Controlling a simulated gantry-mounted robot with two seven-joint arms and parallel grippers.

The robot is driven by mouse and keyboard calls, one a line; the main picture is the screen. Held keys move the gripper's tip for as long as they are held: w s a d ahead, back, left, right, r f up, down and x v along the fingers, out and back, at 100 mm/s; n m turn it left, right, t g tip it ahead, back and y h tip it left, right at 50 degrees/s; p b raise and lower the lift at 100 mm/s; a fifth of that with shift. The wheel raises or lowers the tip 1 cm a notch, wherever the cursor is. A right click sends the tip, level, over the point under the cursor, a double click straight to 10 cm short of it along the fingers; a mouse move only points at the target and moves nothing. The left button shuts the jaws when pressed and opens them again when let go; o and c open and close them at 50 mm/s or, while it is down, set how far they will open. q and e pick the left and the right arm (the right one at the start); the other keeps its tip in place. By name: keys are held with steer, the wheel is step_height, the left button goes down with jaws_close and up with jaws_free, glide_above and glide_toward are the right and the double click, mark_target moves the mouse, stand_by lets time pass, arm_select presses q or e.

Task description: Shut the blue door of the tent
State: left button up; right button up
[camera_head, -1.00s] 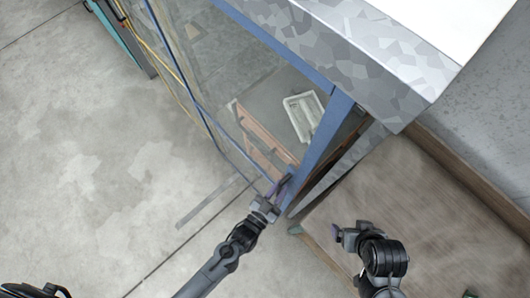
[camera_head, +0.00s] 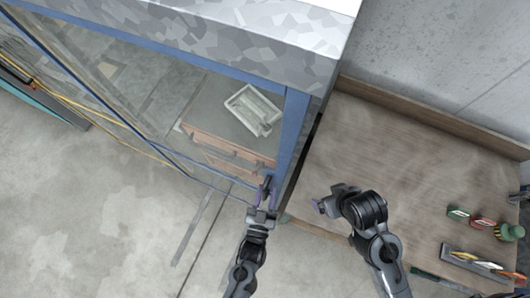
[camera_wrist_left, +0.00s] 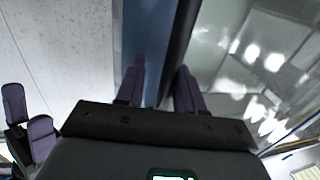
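The tent is a box with a grey patterned roof (camera_head: 210,38), a blue frame post (camera_head: 291,130) and clear walls. A blue-edged clear panel (camera_head: 110,88), which looks like the door, runs along its front from upper left toward the post. My left gripper (camera_head: 265,187) is at the low corner where panel and post meet. In the left wrist view its fingers (camera_wrist_left: 160,88) are parted, with a blue strip (camera_wrist_left: 148,40) showing between them; contact is unclear. My right gripper (camera_head: 322,206) is empty, its fingers parted, right of the post above the wooden table.
A wooden table (camera_head: 420,140) stands right of the tent, with several small coloured items (camera_head: 482,222) at its right. A white tray (camera_head: 252,110) is inside the tent. The concrete floor (camera_head: 90,210) in front is clear.

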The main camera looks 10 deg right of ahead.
arm_select(q)
steer(key=shift+a, duration=0.1)
steer(key=shift+s+a+f, duration=0.1)
steer(key=shift+s+a, duration=0.05)
steer(key=shift+s, duration=0.1)
steer(key=b+v, duration=0.1)
steer(key=v, duration=0.9)
steer(key=shift+b, duration=0.35)
